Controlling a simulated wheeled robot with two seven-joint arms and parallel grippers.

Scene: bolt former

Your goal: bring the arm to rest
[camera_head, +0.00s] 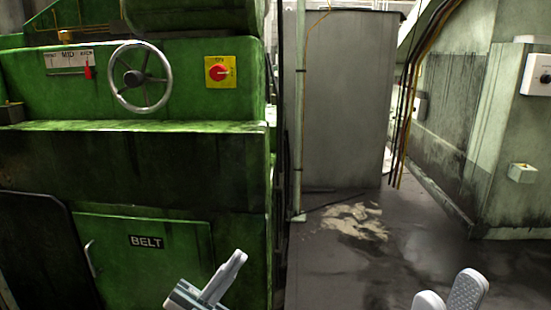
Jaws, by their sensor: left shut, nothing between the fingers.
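My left gripper (238,258) is at the bottom centre-left, in front of the green machine's lower door. It is shut, with nothing held. My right gripper (447,292) is at the lower right over the dark floor. Its two grey fingertips show apart, with nothing between them, and the rest is cut off by the bottom edge. Neither gripper appears to touch anything.
The green machine (60,100) fills the left, with a handwheel (139,78), a red knob on a yellow plate (220,72) and a BELT door (150,250). A grey cabinet (340,100) stands behind. A pale machine (510,130) is at right. The floor (330,270) between is open.

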